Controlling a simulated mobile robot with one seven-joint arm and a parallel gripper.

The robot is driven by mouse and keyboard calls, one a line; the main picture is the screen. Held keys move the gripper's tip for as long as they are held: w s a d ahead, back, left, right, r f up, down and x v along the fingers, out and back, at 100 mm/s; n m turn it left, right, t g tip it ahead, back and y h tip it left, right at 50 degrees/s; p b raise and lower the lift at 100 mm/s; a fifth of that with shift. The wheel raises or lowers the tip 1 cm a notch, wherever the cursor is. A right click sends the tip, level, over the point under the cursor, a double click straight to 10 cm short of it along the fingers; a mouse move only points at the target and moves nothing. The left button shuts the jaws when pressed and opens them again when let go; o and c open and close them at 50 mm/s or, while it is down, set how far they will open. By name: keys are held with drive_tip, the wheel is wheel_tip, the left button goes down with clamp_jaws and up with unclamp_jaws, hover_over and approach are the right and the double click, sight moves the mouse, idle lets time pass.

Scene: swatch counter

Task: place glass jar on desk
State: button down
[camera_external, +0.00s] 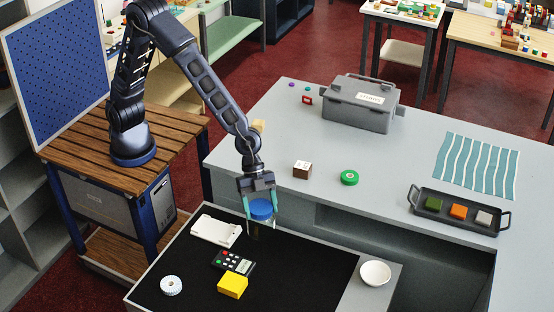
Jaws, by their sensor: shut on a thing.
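My gripper (252,208) is shut on the glass jar (262,222), which has a blue lid (261,208). The jar is upright and seems to hang above the black surface, near its back edge. Its lower part is dark and hard to make out. The grey desk (400,140) stretches behind and to the right of the jar.
On the desk are a brown-and-white cube (302,169), a green disc (349,177), a grey case (362,103), a striped cloth (476,166) and a black tray (454,227) with blocks. The black surface (300,270) holds a yellow block (232,285) and remote (234,262). A white bowl (375,273) stands right.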

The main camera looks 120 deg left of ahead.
sight(261, 232)
wheel_tip(261, 232, down, 11)
drive_tip(key=shift+r, duration=0.1)
idle(0.4)
drive_tip(key=shift+c, duration=1.1)
unclamp_jaws()
drive_tip(key=shift+f, duration=0.2)
